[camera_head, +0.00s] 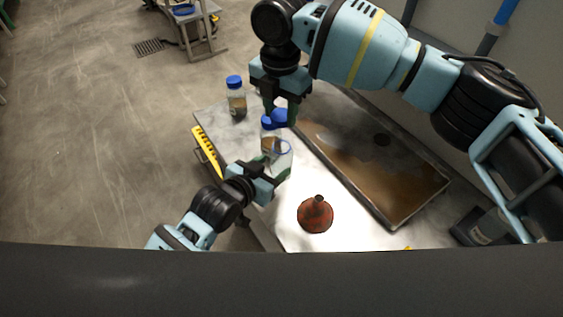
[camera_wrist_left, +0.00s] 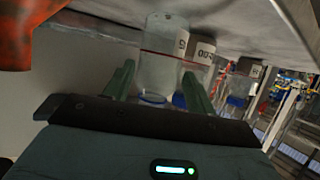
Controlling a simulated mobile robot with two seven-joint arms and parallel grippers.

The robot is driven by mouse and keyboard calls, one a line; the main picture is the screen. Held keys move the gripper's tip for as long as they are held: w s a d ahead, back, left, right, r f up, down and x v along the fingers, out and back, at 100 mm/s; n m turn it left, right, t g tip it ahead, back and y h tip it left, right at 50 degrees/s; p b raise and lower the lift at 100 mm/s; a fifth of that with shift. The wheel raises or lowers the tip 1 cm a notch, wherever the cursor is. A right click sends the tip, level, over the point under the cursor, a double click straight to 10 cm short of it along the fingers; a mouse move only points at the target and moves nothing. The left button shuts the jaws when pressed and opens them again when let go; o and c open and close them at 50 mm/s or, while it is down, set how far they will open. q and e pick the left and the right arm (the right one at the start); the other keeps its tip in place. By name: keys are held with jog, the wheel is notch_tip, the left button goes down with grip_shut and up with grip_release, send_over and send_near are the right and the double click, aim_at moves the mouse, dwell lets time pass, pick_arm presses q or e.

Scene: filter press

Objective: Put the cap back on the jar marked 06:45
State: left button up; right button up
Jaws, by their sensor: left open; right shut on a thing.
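An open clear jar (camera_head: 283,160) with a blue ring at its mouth stands upright on the bench. My left gripper (camera_head: 274,174) is open, with its fingers on both sides of this jar. In the left wrist view, which is upside down, the jar (camera_wrist_left: 163,58) shows between the left fingers (camera_wrist_left: 158,72); its label is partly visible and ends in 5. Whether the fingers touch it I cannot tell. My right gripper (camera_head: 281,108) points down and is shut on a blue cap (camera_head: 280,118), above and behind the open jar.
A blue-capped jar (camera_head: 268,136) stands just behind the open one, and another (camera_head: 236,98) stands farther back left. A red-brown funnel (camera_head: 315,215) is in front. A shallow tray with brown contents (camera_head: 345,160) lies right. The bench (camera_head: 268,220) is clear around the funnel.

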aim_at(276, 164)
pick_arm(q)
jog(key=shift+x, duration=2.5)
jog(key=c, duration=1)
jog(key=shift+c, duration=0.2)
pick_arm(e)
jog(key=shift+f, duration=2.45)
jog(key=shift+f, duration=0.15)
jog(key=shift+f, duration=0.75)
jog(key=shift+f, duration=0.55)
